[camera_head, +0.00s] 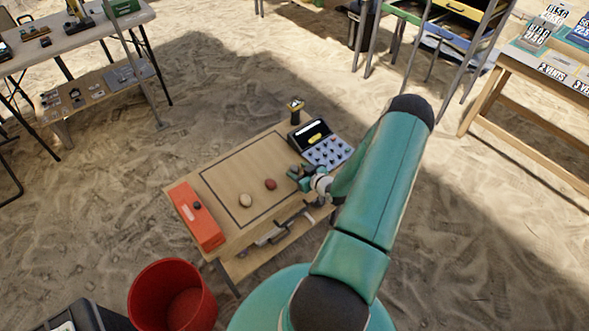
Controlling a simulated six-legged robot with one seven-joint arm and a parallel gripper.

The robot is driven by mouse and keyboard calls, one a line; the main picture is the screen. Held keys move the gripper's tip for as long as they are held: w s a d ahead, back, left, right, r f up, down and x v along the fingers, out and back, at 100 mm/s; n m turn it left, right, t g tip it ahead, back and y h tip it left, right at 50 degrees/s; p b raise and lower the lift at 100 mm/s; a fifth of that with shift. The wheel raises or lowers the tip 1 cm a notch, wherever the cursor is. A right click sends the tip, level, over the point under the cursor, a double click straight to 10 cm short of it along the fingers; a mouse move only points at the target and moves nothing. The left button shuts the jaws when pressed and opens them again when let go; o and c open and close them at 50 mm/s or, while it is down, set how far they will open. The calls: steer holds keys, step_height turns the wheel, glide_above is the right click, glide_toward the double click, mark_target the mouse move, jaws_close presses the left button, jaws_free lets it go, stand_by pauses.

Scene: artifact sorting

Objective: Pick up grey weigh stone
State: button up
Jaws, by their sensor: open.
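A small wooden table (222,182) stands on the sand in front of me, with a dark rectangular outline on its top. A pale, greyish-beige rounded stone (245,199) lies inside the outline, near its front part. A reddish-brown stone (270,184) lies to its right, apart from it. No stone looks plainly grey; the pale one is closest. My gripper (294,173) is over the table's right side, right of both stones and apart from them. It is open and appears empty. It is small in the picture, and part of it is hidden by my arm.
An orange-red box (197,215) with a dark knob sits on the table's left edge. A grey keypad device (322,143) stands at the back right, close to my gripper. A red bucket (172,296) is at front left. Other tables stand farther away.

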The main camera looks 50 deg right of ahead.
steer(key=c, duration=1)
steer(key=shift+r, duration=0.1)
steer(key=shift+c, duration=0.2)
